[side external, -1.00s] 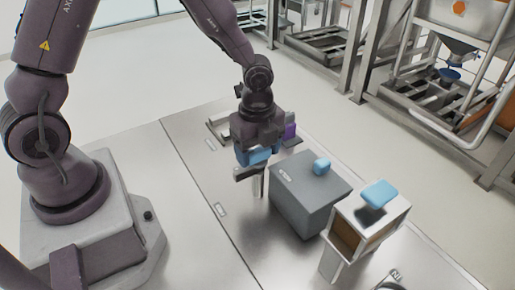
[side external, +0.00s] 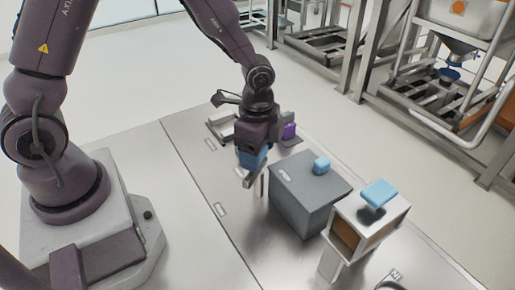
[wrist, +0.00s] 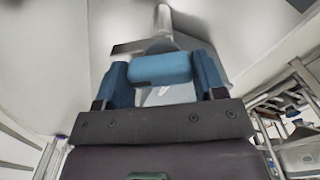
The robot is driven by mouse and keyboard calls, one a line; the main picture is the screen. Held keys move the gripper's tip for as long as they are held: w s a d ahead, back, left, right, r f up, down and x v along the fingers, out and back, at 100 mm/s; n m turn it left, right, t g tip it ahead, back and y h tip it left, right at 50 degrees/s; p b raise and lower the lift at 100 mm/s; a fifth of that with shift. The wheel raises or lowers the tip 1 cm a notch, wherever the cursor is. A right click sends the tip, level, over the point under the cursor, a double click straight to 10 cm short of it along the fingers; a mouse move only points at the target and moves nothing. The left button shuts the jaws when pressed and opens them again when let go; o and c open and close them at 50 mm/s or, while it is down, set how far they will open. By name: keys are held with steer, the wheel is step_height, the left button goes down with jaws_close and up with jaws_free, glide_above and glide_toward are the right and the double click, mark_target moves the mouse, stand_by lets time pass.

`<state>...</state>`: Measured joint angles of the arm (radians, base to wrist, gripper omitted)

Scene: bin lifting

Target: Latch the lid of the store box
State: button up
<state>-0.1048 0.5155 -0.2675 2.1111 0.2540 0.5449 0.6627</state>
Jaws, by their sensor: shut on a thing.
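A grey box (side external: 307,207) stands on the steel table, with a flat closed lid (side external: 300,178) that carries a light blue knob (side external: 321,165). Left of the box is a short pale post (side external: 263,182) with a metal arm (side external: 248,180) at its top. My gripper (side external: 252,160) is at this post, just left of the box, pointing down. In the wrist view its blue fingers (wrist: 162,80) are shut on a blue grip (wrist: 160,68) between them. The post and a dark flat arm (wrist: 130,47) show beyond. The join of grip and arm is mostly hidden.
A white open-fronted box (side external: 365,225) with a light blue block (side external: 380,193) on top stands right of the grey box. A purple item (side external: 289,131) and a metal frame (side external: 218,128) are behind my gripper. The table front left is clear.

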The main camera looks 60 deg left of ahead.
steer(key=n, duration=0.5)
steer(key=shift+w+n, duration=0.1)
steer(key=shift+n, duration=0.2)
steer(key=n, duration=0.5)
steer(key=shift+n, duration=0.4)
steer(key=o, duration=0.9)
step_height(320, 180, up, 13)
steer(key=shift+r, duration=0.1)
steer(key=s+a+r+t, duration=0.1)
steer(key=s+r+t, duration=0.1)
steer(key=s, duration=0.3)
steer(key=s+a+r+t, duration=0.1)
steer(key=s+a+r, duration=0.1)
steer(key=s+r, duration=0.2)
steer(key=s+a+r+t, duration=0.1)
steer(key=s+r+t, duration=0.1)
steer(key=s, duration=0.3)
steer(key=shift+s+a+r+t, duration=0.2)
steer(key=shift+s+r+t, duration=0.1)
steer(key=shift+r, duration=0.4)
